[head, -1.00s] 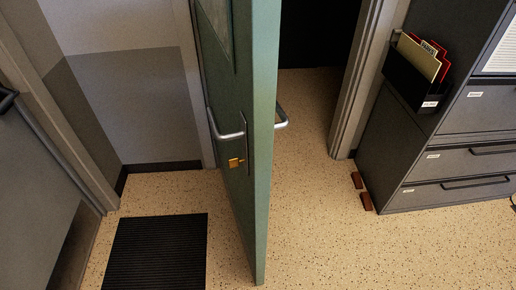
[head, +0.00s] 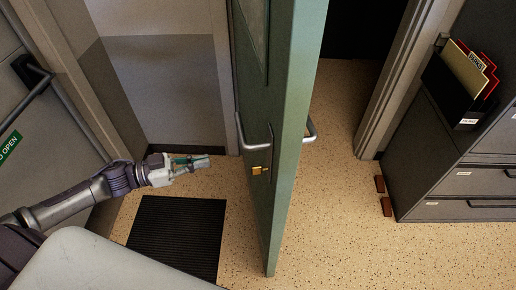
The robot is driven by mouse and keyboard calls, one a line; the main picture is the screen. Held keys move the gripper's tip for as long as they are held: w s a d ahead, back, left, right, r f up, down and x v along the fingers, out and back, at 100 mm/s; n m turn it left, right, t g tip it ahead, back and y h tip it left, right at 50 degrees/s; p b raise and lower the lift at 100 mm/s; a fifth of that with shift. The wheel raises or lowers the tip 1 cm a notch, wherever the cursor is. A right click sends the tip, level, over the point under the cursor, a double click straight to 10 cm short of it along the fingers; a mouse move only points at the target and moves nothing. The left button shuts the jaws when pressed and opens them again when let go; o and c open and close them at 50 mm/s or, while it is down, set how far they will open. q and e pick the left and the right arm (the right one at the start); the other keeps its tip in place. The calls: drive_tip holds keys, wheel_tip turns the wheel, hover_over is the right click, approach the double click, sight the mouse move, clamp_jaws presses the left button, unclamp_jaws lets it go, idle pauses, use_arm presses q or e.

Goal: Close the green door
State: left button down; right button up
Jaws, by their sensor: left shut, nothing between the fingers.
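The green door (head: 291,130) stands open in the middle of the head view, its edge turned toward me. It has a silver lever handle (head: 243,137) on its left face and a brass lock (head: 261,170) just below. Another silver handle (head: 310,130) shows on its right side. The dark doorway is behind it to the right. My left gripper (head: 205,160) is shut and empty, held in the air left of the door and apart from it. My right gripper is not in view.
A black floor mat (head: 180,230) lies left of the door. A dark filing cabinet (head: 455,190) with a file holder (head: 462,85) stands at the right. A grey door with a bar (head: 65,110) is at the left.

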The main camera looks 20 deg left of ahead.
sight(268, 153)
use_arm(q)
drive_tip(key=shift+m+g+h, duration=0.5)
drive_tip(key=shift+g, duration=0.1)
drive_tip(key=p+x, duration=0.1)
drive_tip(key=x, duration=0.3)
drive_tip(key=s+r+p+x, duration=0.1)
drive_tip(key=x, duration=0.4)
drive_tip(key=r+p+x, duration=0.1)
drive_tip(key=x, duration=0.3)
drive_tip(key=shift+s+d+r+p, duration=0.15)
drive_tip(key=shift+d+p, duration=0.15)
drive_tip(key=shift+d, duration=0.25)
drive_tip(key=shift+w+d, duration=0.3)
drive_tip(key=shift+d, duration=0.2)
